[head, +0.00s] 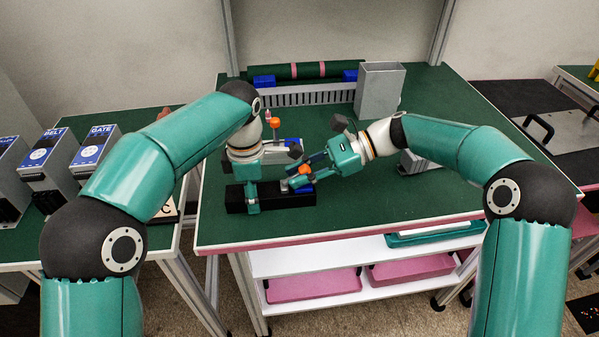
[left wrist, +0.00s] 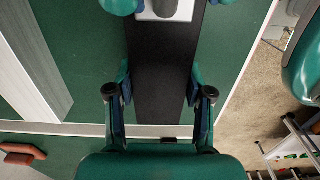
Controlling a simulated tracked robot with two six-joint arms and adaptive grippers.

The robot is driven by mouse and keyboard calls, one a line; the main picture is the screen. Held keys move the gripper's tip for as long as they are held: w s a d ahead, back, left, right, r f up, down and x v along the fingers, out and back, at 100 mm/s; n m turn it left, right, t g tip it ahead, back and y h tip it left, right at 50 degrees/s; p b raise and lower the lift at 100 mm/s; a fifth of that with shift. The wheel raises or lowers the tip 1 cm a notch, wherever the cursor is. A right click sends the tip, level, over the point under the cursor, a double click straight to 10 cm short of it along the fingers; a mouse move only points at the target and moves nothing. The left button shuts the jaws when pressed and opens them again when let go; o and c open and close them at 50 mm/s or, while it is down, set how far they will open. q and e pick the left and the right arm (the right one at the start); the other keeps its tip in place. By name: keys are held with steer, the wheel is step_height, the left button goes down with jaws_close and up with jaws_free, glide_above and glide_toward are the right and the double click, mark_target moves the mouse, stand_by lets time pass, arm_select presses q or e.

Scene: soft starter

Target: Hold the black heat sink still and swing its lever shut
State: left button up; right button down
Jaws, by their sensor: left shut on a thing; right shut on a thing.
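The black heat sink (head: 236,198) is a long dark block lying on the green bench top near its front edge. My left gripper (head: 252,205) is shut on it from above, toward its left part. In the left wrist view the block (left wrist: 160,75) runs between the fingers, with a pale plate (left wrist: 165,8) on it at the top edge. My right gripper (head: 300,176) is shut at the block's right end. An orange piece (head: 305,170), which looks like the lever's handle, shows between its fingers. The rest of the lever is mostly hidden.
A grey slotted rail (head: 310,95), a green roll with pink bands (head: 290,72) and a tall grey box (head: 379,92) stand at the back. A small orange-topped part (head: 275,123) stands behind my left gripper.

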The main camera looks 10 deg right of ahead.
steer(key=shift+d+f+y, duration=0.15)
steer(key=shift+f+y, duration=0.1)
steer(key=shift+y, duration=0.45)
steer(key=shift+d+f+y, duration=0.1)
steer(key=shift+f+y, duration=0.1)
steer(key=shift+y, duration=0.5)
steer(key=c, duration=1)
jaws_free()
steer(key=shift+d, duration=0.15)
steer(key=d, duration=0.4)
steer(key=d+r, duration=0.1)
steer(key=d, duration=0.6)
steer(key=shift+w+d+r, duration=0.2)
steer(key=shift+d+r, duration=0.1)
